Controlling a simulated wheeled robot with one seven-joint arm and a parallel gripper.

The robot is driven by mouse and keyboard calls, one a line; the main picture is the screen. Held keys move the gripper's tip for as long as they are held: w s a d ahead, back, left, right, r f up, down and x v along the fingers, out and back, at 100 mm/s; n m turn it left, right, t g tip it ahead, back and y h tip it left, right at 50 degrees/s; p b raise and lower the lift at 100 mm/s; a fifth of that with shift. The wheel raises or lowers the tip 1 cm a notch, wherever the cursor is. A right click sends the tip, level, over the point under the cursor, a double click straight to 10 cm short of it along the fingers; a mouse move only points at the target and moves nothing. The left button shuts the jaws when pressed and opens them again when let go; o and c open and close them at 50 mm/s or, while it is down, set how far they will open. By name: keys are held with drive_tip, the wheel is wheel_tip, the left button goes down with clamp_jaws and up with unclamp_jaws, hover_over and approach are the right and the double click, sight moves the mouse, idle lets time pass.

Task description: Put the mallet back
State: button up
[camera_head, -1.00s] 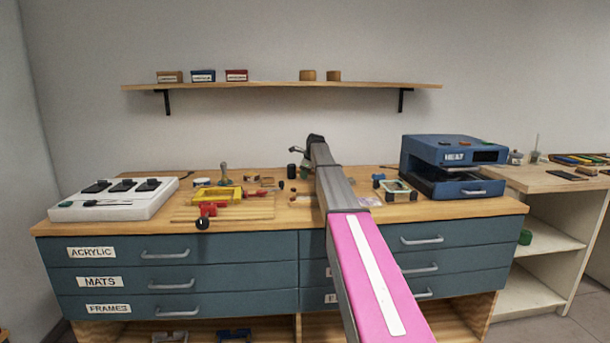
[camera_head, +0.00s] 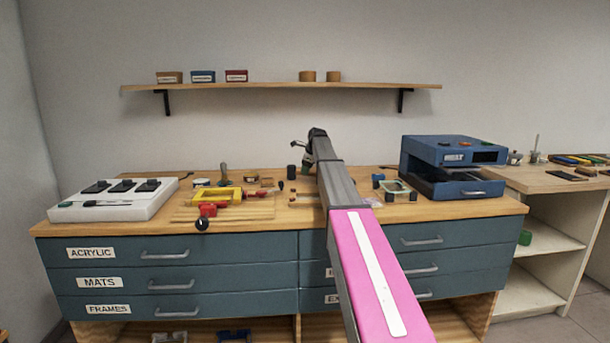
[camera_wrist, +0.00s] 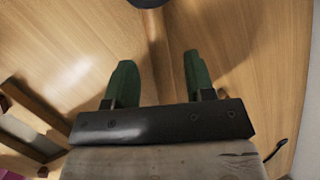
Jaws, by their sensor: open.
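In the head view my arm reaches over the bench and hides most of the gripper. I cannot make out a mallet for certain. A dark upright cylinder (camera_head: 292,172) stands on the bench left of my arm in the head view. A dark rounded thing (camera_wrist: 148,3) is cut off by the top edge of the wrist view, beyond the fingertips; I cannot tell what it is.
A yellow frame (camera_head: 230,195) with red clamp parts (camera_head: 208,210) lies on a board at left. A white switch box (camera_head: 115,200) stands far left, a blue heat press (camera_head: 453,165) at right. A wooden frame piece (camera_wrist: 35,118) lies left of my gripper.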

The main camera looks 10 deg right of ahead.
drive_tip(key=v, duration=0.8)
drive_tip(key=shift+r, duration=0.35)
drive_tip(key=shift+s, duration=0.15)
